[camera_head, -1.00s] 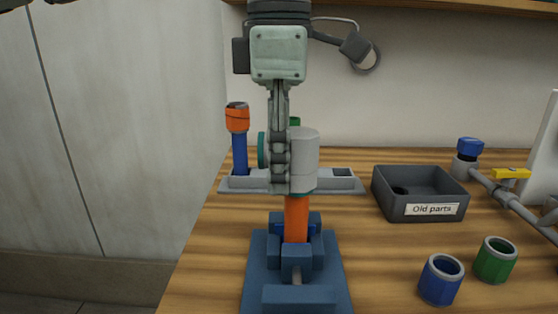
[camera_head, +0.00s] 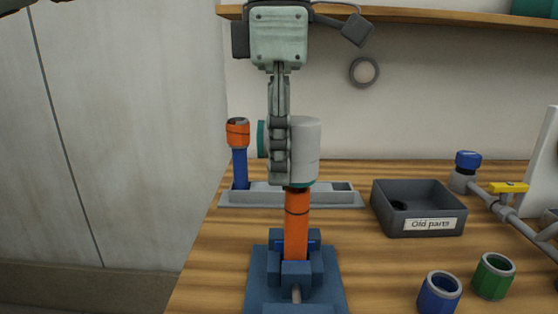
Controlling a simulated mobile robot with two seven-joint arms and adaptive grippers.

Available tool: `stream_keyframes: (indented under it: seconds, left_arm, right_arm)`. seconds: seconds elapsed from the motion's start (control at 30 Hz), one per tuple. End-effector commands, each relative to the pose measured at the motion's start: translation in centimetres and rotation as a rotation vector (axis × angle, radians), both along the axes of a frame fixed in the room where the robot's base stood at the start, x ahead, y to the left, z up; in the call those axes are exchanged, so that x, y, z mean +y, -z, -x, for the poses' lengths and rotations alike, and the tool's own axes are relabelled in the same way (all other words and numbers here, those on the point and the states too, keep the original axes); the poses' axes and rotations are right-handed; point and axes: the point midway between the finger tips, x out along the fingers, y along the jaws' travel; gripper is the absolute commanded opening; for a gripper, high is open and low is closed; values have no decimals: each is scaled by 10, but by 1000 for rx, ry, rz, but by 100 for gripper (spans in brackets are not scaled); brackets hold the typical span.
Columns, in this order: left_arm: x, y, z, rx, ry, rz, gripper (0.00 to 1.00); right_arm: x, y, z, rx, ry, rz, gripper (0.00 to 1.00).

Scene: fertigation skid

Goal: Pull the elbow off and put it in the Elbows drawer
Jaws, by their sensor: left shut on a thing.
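The elbow (camera_head: 305,150) is a light grey fitting with a teal ring on its left-facing opening and a teal edge at its lower end. My left gripper (camera_head: 279,155) is shut on it from above and hides part of its left side. The elbow is upright, right at the top of an orange pipe (camera_head: 296,225) with a dark line around it. I cannot tell whether the pipe's tip is still inside the elbow. A blue vise (camera_head: 275,268) clamps the pipe upright. No Elbows drawer is in view. My right gripper is not in view.
Behind stands a grey rack (camera_head: 235,201) holding a blue tool with an orange head (camera_head: 238,132). To the right are a dark bin labelled "Old parts" (camera_head: 387,222), a blue cup (camera_head: 438,294), a green cup (camera_head: 493,277) and a pipe with a yellow-handled valve (camera_head: 508,188). A shelf runs above.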

Motion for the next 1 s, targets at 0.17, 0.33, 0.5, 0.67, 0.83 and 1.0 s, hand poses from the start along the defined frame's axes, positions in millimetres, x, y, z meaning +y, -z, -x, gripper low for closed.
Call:
stream_keyframes:
  seconds: [0.17,0.33,0.5,0.67,0.83,1.0]
  left_arm:
    - [0,-9,0,-1,0,0,0]
    - [0,-18,0,-1,0,1,0]
    - [0,-23,0,0,0,0,0]
    - [0,-23,0,0,0,0,0]
    - [0,-22,0,0,0,0,0]
    - [1,-8,0,1,0,-2,0]
  right_arm:
    - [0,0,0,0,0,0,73]
    - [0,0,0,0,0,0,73]
    - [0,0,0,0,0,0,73]
    - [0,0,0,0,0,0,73]
    - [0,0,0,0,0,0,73]
    - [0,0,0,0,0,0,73]
